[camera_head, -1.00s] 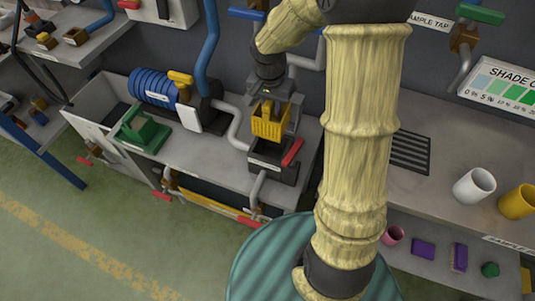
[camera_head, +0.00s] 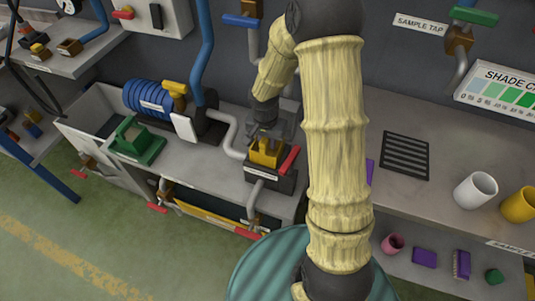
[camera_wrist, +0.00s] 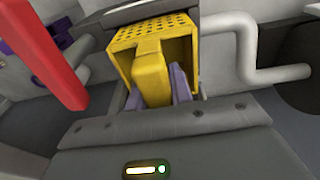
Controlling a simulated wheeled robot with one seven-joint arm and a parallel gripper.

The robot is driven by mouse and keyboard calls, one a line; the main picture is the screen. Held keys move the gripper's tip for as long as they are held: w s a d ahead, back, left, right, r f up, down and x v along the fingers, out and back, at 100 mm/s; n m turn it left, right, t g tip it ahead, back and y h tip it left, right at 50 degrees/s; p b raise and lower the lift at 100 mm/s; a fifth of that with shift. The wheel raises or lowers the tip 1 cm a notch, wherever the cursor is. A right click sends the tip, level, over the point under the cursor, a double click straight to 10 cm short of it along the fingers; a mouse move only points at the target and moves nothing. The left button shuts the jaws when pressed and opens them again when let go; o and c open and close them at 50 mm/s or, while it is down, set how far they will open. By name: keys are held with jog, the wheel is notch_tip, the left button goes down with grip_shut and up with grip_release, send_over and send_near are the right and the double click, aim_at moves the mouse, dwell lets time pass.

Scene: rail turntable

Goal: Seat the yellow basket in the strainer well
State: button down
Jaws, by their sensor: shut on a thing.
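The yellow basket (camera_head: 264,158) is at the top of the dark strainer well (camera_head: 270,180), upright as far as I can see. Its lower part is hidden by the well's front wall in the head view, so I cannot tell whether it rests on the bottom. In the wrist view the basket (camera_wrist: 126,46) shows its perforated face and a thick yellow handle. My gripper (camera_head: 267,137) is above the well and shut on that handle. Its fingers (camera_wrist: 155,88) flank the handle in the wrist view.
A red lever (camera_head: 290,160) stands close beside the well on the right. A grey bent pipe (camera_head: 228,138) runs close on the left, with a blue hose coil (camera_head: 148,93) and a green block (camera_head: 137,140) farther left. White (camera_head: 475,189) and yellow (camera_head: 519,204) cups stand at right.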

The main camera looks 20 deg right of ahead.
aim_at(268, 153)
jog(key=shift+f, duration=0.8)
jog(key=shift+f+b, duration=0.5)
jog(key=shift+f, duration=1.8)
jog(key=shift+f, duration=0.1)
jog(key=c, duration=1.3)
grip_release()
jog(key=shift+o, duration=0.2)
